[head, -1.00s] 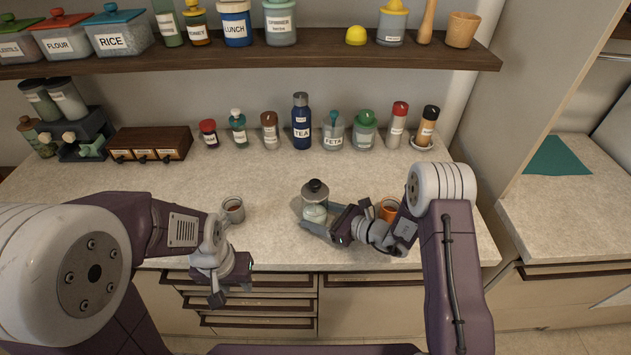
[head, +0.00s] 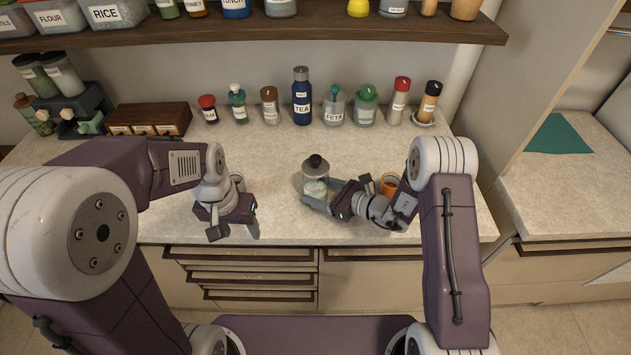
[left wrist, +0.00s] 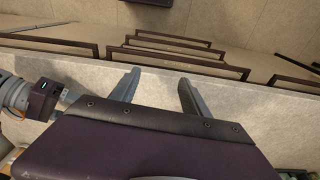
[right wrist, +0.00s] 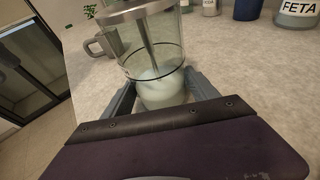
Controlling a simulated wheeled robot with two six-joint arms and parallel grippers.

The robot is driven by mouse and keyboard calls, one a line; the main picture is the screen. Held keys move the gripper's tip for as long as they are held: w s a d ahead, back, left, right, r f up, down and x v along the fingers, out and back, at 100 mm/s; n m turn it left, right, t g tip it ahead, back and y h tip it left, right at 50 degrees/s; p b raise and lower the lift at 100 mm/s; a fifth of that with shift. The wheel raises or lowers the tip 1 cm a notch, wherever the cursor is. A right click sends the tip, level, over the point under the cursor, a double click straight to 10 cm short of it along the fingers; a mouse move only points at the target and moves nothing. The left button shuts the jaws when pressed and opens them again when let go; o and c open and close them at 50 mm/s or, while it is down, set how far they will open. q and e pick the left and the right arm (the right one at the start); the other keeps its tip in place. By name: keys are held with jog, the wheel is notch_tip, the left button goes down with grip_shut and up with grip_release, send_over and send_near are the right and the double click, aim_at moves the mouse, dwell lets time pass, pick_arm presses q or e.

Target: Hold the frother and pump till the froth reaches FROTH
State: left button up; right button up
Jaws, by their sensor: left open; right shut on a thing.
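The frother (head: 316,180) is a clear glass jar with a metal lid and a dark round knob on top. It stands upright on the counter, with white froth low in the glass in the right wrist view (right wrist: 160,88). My right gripper (head: 309,199) is shut around the lower part of its glass. My left gripper (head: 234,232) is open and empty, over the counter's front edge to the left of the frother. In the left wrist view its two fingers (left wrist: 156,90) stand apart with nothing between them. A FROTH mark cannot be read on the glass.
A grey cup (head: 238,181) stands behind my left gripper. An orange cup (head: 389,185) stands just right of the frother, close to my right arm. Labelled jars and a blue TEA bottle (head: 302,100) line the back. The counter between the grippers is clear.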

pick_arm(q)
jog(key=w+d+r+m+t, duration=0.1)
jog(key=w+d+r, duration=0.2)
jog(key=w+r, duration=0.45)
notch_tip(320, 180, up, 7)
jog(key=m+t+h, duration=0.2)
jog(key=m, duration=0.2)
send_over(315, 158)
notch_tip(315, 158, down, 10)
jog(key=shift+r, duration=0.25)
jog(key=shift+c, duration=0.3)
grip_shut()
jog(key=shift+r, duration=2.4)
jog(key=shift+f, duration=0.15)
